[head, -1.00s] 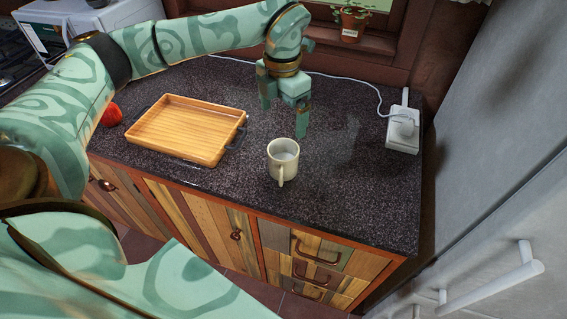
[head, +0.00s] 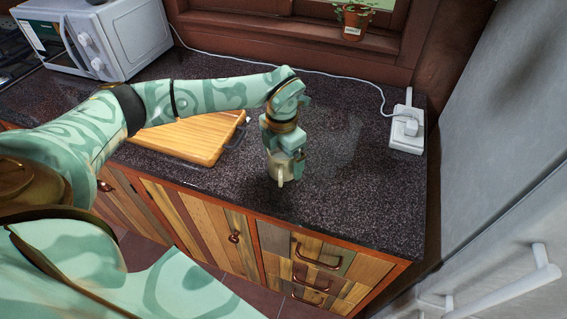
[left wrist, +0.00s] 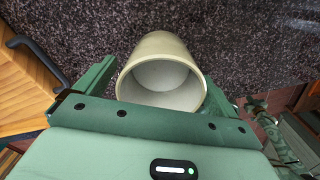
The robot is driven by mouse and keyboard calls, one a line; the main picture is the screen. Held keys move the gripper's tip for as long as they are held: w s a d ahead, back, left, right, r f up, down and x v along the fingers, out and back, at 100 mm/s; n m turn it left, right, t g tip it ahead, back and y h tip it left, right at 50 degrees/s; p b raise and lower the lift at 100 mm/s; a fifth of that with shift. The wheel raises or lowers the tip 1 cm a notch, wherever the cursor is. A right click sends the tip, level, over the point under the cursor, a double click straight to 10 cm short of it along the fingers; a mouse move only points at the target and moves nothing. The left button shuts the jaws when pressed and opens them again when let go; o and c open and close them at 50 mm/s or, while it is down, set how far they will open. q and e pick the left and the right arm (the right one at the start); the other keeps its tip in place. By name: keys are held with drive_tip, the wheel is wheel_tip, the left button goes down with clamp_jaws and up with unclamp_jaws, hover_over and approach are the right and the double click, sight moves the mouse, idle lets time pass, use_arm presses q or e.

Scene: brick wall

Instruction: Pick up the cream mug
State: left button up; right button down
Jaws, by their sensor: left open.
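The cream mug (head: 287,166) stands upright on the dark speckled counter, with its handle facing the front edge. It is partly hidden under my left gripper (head: 285,158) in the head view. In the left wrist view the mug (left wrist: 162,72) shows its open, empty inside. My left gripper (left wrist: 162,90) is open, with one finger to the left of the mug and the other to its right. I cannot tell whether either finger touches it. My right gripper is not in view.
A wooden tray (head: 190,138) with dark handles lies left of the mug, partly behind my arm. A white power strip (head: 407,130) with a cable is at the right back. A microwave (head: 110,35) stands at the far left. Counter right of the mug is clear.

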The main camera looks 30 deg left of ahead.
use_arm(q)
drive_tip(key=c, duration=1.4)
drive_tip(key=shift+o, duration=0.2)
drive_tip(key=shift+r, duration=0.1)
drive_tip(key=shift+r, duration=0.15)
drive_tip(key=shift+r, duration=0.45)
drive_tip(key=s+d+r+p, duration=0.2)
drive_tip(key=s+d+r, duration=0.6)
drive_tip(key=s+r, duration=0.3)
drive_tip(key=shift+d+r+p, duration=0.3)
drive_tip(key=shift+r+p, duration=0.05)
drive_tip(key=shift+r, duration=0.05)
